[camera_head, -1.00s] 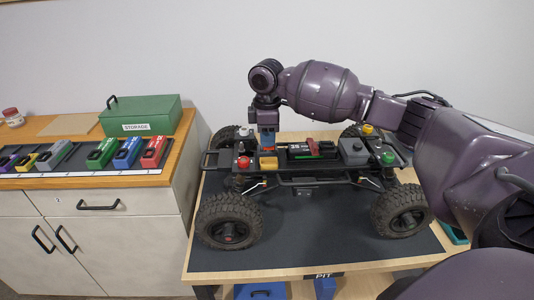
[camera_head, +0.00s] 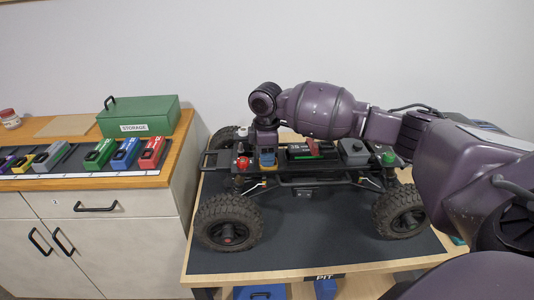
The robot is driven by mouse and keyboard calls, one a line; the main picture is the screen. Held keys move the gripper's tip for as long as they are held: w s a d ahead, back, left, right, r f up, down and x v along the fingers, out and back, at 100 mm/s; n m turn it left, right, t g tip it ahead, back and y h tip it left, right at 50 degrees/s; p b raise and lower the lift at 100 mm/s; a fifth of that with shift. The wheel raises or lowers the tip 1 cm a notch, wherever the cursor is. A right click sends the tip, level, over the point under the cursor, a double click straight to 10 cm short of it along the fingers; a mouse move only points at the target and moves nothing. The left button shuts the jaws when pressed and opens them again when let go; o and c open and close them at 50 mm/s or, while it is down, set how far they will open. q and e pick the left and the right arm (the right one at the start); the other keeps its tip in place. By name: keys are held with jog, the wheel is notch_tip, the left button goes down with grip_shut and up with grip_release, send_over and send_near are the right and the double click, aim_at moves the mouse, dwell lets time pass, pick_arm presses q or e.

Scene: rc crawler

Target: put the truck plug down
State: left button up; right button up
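The RC crawler truck (camera_head: 300,180) stands on a dark mat on the pit table. My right arm comes in from the right across the truck, and my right gripper (camera_head: 267,157) points down at the left part of its chassis. Its blue-grey tips are at a small orange piece (camera_head: 267,168), which is partly hidden. I cannot make out a plug between the fingers, nor whether they are open or shut. A black battery (camera_head: 300,151) with a red part (camera_head: 313,148) lies in the middle of the chassis. My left gripper is out of view.
Red (camera_head: 243,163) and green (camera_head: 388,158) knobs and a grey box (camera_head: 354,151) stand on the truck. On the left cabinet are a green storage box (camera_head: 140,115) and a row of coloured packs (camera_head: 126,152). The mat's front (camera_head: 310,240) is clear.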

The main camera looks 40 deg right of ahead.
jog(key=shift+o, duration=0.3)
jog(key=shift+r, duration=0.25)
notch_tip(320, 180, up, 12)
jog(key=p, duration=0.1)
jog(key=shift+p, duration=0.35)
dwell(0.4)
